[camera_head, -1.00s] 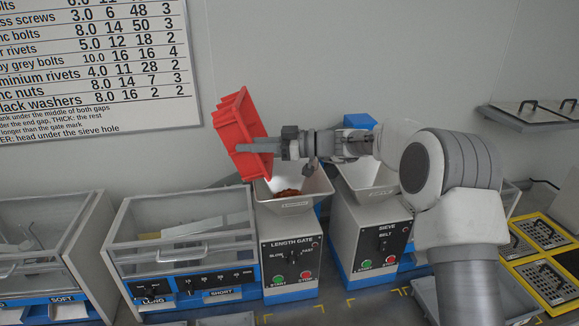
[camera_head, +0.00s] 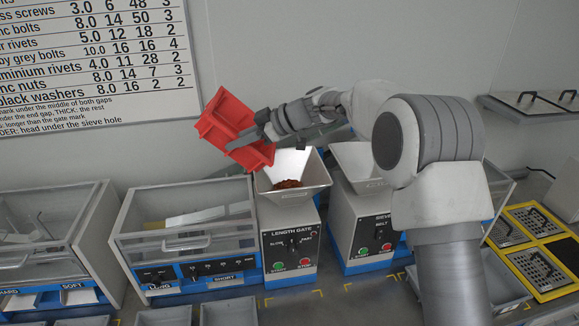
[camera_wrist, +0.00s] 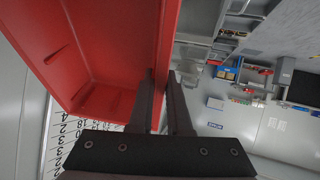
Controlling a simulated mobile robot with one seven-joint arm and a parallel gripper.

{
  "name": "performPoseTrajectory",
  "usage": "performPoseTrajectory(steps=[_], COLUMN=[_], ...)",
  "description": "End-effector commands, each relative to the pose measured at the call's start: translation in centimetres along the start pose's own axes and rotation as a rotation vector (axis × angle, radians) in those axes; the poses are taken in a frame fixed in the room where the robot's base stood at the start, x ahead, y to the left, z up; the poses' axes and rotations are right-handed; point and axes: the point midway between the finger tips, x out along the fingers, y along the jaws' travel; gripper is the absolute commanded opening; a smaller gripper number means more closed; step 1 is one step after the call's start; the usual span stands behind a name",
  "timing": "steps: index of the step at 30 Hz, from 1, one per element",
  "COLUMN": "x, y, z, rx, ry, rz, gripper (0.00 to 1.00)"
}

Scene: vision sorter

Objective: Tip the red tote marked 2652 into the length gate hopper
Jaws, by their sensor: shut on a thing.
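The red tote (camera_head: 228,124) is tilted in the air above and to the left of the length gate hopper. My gripper (camera_head: 262,133) is shut on the tote's wall. In the wrist view the gripper's two fingers (camera_wrist: 166,105) straddle the wall of the tote (camera_wrist: 105,50), and the inside that shows looks empty. The marking 2652 does not show. The length gate hopper (camera_head: 306,170) is a white funnel on top of the length gate machine (camera_head: 291,242). A small heap of reddish-brown pieces (camera_head: 289,184) lies in it.
The sieve machine (camera_head: 364,229) with its own white hopper (camera_head: 356,160) stands right of the length gate. A clear-lidded bin unit (camera_head: 186,236) stands to the left. A printed chart (camera_head: 90,60) hangs on the wall behind. Yellow-framed grids (camera_head: 535,225) lie at the right.

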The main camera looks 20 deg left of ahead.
Motion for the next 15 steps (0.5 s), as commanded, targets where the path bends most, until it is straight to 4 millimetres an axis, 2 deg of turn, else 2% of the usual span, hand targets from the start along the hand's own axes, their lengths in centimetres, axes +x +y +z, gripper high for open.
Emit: performPoseTrajectory(steps=[1, 6, 15], x=[0.1, 0.8, 3.5], y=[-0.1, -0.1, -0.7], z=[-0.8, -1.3, -1.2], rx=[-0.011, -0.034, -0.075], ry=[-0.028, -0.136, -0.315], rz=[-0.001, 0.006, 0.012], gripper=[0.0, 0.0, 0.0])
